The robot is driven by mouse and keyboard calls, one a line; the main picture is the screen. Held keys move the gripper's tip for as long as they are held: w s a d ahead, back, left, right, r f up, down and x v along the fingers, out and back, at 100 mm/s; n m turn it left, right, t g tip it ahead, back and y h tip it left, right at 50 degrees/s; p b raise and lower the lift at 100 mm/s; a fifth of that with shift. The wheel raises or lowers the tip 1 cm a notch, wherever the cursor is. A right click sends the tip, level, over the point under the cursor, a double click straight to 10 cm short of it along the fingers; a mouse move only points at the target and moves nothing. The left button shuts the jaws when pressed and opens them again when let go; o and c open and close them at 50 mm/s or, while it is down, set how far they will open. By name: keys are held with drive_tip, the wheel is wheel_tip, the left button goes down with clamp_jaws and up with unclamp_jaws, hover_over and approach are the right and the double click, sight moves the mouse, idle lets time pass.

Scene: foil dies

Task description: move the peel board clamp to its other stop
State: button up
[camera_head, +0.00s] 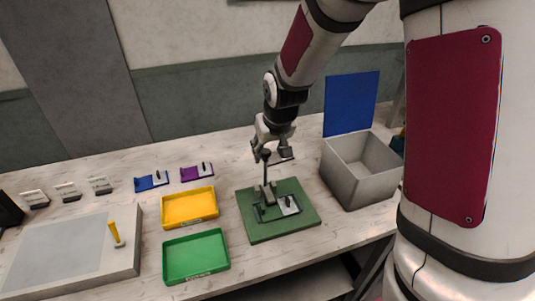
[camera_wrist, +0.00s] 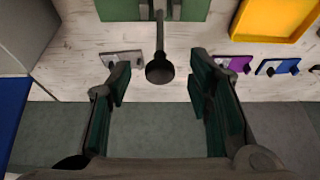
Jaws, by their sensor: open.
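The peel board (camera_head: 246,229) is a green slab on the table, in front of my gripper. Its clamp has a metal base and an upright lever (camera_head: 265,172) topped by a dark round knob (camera_head: 266,154). In the wrist view the knob (camera_wrist: 160,69) lies between my finger lines, at about fingertip level, with the lever running up to the green board (camera_wrist: 190,10). My gripper (camera_head: 271,149) is open, fingers (camera_wrist: 160,68) spread apart on either side of the knob with clear gaps. A small grey plate with a black tab (camera_head: 289,204) sits on the board.
An open grey bin (camera_head: 372,191) with a blue panel (camera_head: 351,103) behind it stands right. Yellow (camera_head: 190,222) and green (camera_head: 196,273) trays lie left. Blue (camera_head: 151,181), purple (camera_head: 197,173) and grey (camera_wrist: 121,58) pieces lie on the table. A yellow-handled tool (camera_head: 114,233) stands on a pale slab.

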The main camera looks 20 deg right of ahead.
drive_tip(key=v, duration=0.9)
drive_tip(key=s+r, duration=0.5)
drive_tip(key=s, duration=0.6)
drive_tip(key=s+r, duration=0.5)
drive_tip(key=s, duration=0.7)
drive_tip(key=shift+t, duration=0.4)
